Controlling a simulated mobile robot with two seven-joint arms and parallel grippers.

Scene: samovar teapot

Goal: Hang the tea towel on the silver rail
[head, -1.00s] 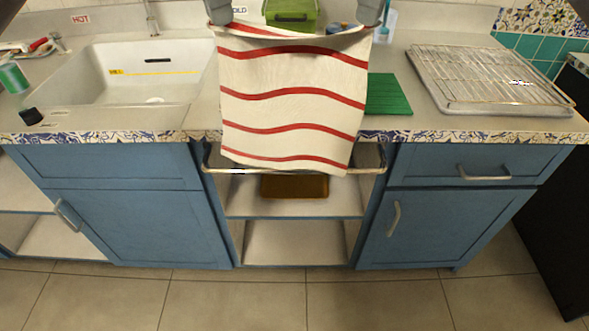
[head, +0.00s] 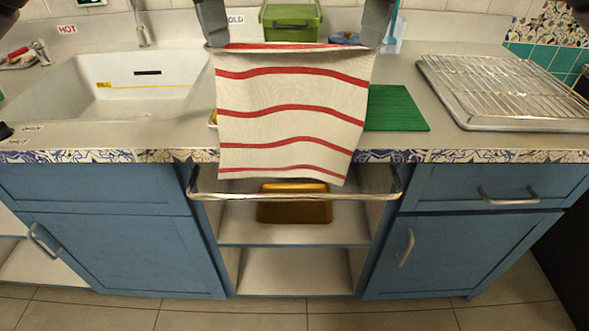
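The white tea towel with red wavy stripes (head: 290,128) hangs spread out between my two grippers. My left gripper (head: 218,44) is shut on its upper left corner, and my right gripper (head: 369,44) is shut on its upper right corner. The silver rail (head: 294,199) runs across the front of the open shelves, below the counter edge. In the picture the towel's lower edge is just above the rail, and a small gap shows between them. The towel covers part of the counter and its front edge.
A white sink (head: 150,85) is at left. A green chopping board (head: 395,108) and a wire rack on a tray (head: 500,90) lie at right. A green box (head: 291,18) stands behind the towel. An orange-brown container (head: 294,208) sits on the upper shelf.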

